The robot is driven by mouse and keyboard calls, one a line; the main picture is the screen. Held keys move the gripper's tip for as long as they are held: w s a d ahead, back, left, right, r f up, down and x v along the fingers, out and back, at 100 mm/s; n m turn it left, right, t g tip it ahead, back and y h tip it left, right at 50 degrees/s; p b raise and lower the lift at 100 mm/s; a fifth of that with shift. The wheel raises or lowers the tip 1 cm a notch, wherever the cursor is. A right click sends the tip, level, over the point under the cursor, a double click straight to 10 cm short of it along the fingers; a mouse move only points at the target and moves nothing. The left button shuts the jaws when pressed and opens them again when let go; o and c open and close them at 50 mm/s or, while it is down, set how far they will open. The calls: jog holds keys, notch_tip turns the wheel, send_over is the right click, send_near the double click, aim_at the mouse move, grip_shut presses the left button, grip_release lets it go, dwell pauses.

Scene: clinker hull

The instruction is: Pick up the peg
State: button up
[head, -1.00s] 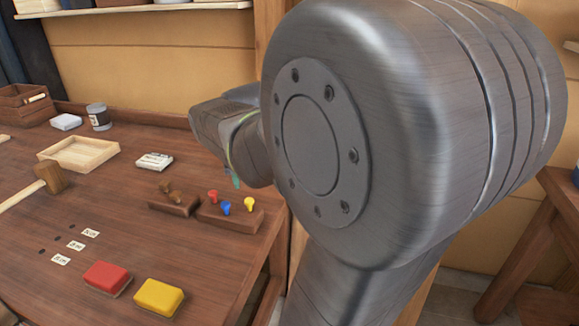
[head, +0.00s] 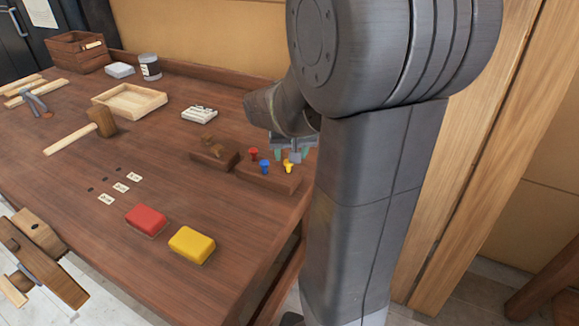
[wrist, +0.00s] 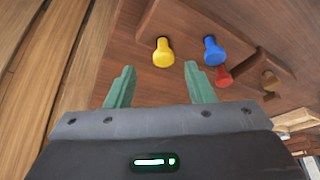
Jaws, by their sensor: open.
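Three pegs stand in a dark wooden block (head: 262,177) near the right end of the bench: a red peg (head: 253,153), a blue peg (head: 264,167) and a yellow peg (head: 288,165). My gripper (head: 291,153) is above the yellow peg's end of the block, partly hidden by my arm. In the wrist view my gripper (wrist: 158,72) is open and empty. The yellow peg (wrist: 163,53) shows just beyond the fingertips, in the gap between them. The blue peg (wrist: 213,51) and red peg (wrist: 222,76) lie to its right.
A second block (head: 213,154) with brown pieces stands left of the peg block. A yellow block (head: 191,245) and a red block (head: 146,220) lie nearer the front. A mallet (head: 101,123) and an empty tray (head: 130,101) are farther left. The bench edge is close on the right.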

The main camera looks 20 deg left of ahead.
aim_at(288, 170)
jog(key=shift+s+x, duration=0.1)
jog(key=shift+x, duration=1.05)
jog(key=shift+s+x, duration=0.15)
jog(key=shift+x, duration=1.05)
jog(key=shift+a, duration=0.15)
jog(key=c, duration=1.1)
